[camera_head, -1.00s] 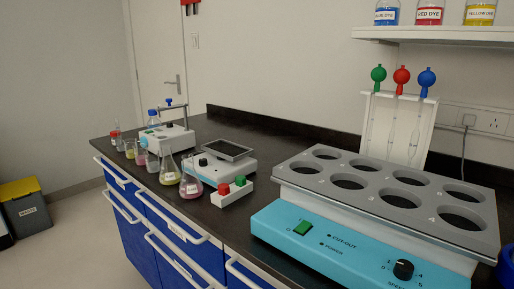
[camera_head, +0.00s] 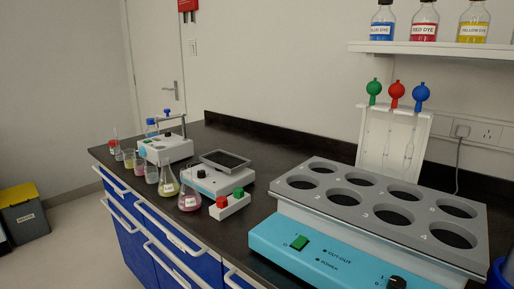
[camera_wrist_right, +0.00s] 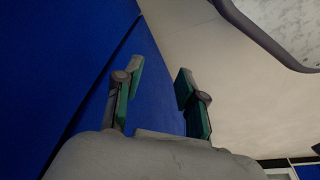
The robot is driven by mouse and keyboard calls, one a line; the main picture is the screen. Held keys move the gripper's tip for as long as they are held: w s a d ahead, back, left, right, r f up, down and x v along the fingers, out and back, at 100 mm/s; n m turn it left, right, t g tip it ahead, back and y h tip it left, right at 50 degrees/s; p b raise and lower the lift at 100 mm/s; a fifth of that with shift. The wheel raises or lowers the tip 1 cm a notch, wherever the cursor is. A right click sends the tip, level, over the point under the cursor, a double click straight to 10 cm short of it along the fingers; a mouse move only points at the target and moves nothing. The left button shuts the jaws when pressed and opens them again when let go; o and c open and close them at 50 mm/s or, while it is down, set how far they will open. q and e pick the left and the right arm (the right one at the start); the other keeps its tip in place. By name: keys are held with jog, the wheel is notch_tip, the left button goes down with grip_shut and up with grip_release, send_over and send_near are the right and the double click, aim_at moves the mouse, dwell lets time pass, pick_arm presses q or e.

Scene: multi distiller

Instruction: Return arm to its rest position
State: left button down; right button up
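My right gripper (camera_wrist_right: 160,95) shows in the right wrist view. Its two green-padded fingers are spread apart with nothing between them. Behind it are the blue cabinet front (camera_wrist_right: 60,60) and the pale floor. Neither of my arms nor grippers shows in the head view, and my left gripper is in no view.
Dye bottles (camera_head: 425,22) stand on the shelf. A bin (camera_head: 25,215) is at left.

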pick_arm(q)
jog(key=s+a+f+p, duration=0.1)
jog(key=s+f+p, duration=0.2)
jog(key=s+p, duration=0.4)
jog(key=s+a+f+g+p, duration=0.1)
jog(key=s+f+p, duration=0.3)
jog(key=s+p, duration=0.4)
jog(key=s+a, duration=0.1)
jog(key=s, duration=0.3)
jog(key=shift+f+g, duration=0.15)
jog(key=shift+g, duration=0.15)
pick_arm(e)
jog(key=s+d+f, duration=0.1)
jog(key=s+f, duration=0.2)
jog(key=s, duration=0.6)
jog(key=s+d+f+g, duration=0.1)
jog(key=s+f, duration=0.3)
jog(key=s, duration=0.6)
jog(key=shift+d+f+g, duration=0.15)
jog(key=shift+d+g, duration=0.15)
jog(key=shift+d, duration=0.35)
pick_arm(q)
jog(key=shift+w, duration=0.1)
pick_arm(e)
jog(key=shift+s, duration=0.1)
